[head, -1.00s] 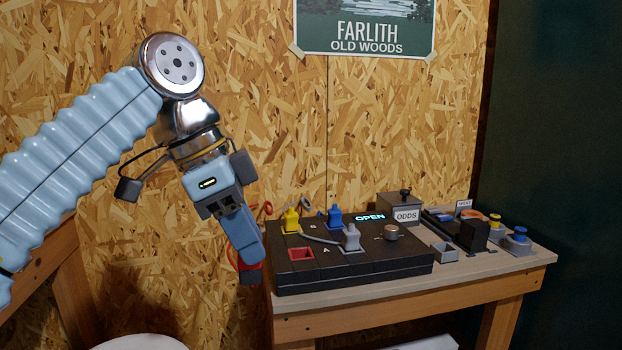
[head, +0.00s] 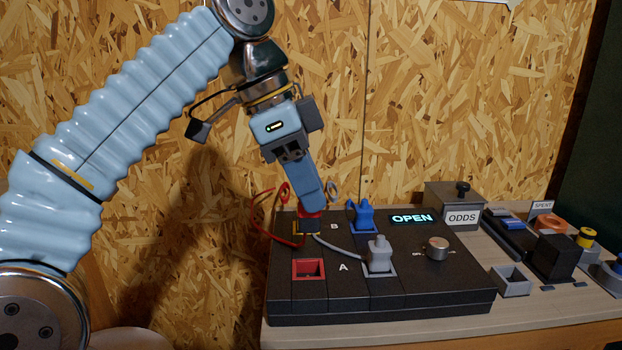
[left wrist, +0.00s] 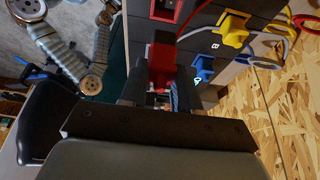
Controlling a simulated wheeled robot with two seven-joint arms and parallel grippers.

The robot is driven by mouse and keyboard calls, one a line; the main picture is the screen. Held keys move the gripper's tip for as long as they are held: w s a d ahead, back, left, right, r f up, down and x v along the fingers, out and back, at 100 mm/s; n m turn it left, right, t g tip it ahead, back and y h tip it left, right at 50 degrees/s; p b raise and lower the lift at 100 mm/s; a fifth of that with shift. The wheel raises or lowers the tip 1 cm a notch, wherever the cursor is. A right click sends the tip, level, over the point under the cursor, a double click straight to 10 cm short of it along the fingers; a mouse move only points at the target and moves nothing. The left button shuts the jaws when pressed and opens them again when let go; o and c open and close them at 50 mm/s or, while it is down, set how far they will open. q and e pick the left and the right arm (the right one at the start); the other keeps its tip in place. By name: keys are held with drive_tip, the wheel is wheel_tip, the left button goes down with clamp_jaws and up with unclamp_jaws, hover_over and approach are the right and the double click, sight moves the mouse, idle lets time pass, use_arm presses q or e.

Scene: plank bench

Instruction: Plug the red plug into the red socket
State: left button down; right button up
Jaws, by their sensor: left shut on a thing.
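My left gripper (head: 310,220) is shut on the red plug (head: 311,213) and holds it over the back left of the black panel, behind the red socket. In the left wrist view the red plug (left wrist: 162,60) sits between the two fingers. The red socket (head: 309,269) is an empty red-rimmed square at the panel's front left, beside the letter A. It also shows at the top of the left wrist view (left wrist: 165,9). The plug's red cord (head: 262,218) loops off to the left. My right gripper is not in view.
A grey plug (head: 378,254) and a blue plug (head: 361,215) stand in the panel. A yellow plug (left wrist: 234,28) shows in the left wrist view. A knob (head: 437,248) and a lit OPEN display (head: 411,218) are to the right, with an ODDS box (head: 452,205) behind.

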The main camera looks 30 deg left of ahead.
sight(307, 221)
use_arm(q)
wheel_tip(307, 221, down, 5)
drive_tip(key=b, duration=0.4)
drive_tip(key=shift+s+f+b, duration=0.1)
drive_tip(key=shift+f+b, duration=0.05)
drive_tip(key=shift+b, duration=0.25)
drive_tip(key=shift+f, duration=0.2)
drive_tip(key=shift+r+p, duration=0.1)
drive_tip(key=shift+p, duration=0.2)
idle(1.2)
drive_tip(key=shift+f+b, duration=1.35)
drive_tip(key=shift+f, duration=0.4)
drive_tip(key=c, duration=0.7)
unclamp_jaws()
drive_tip(key=shift+c, duration=0.2)
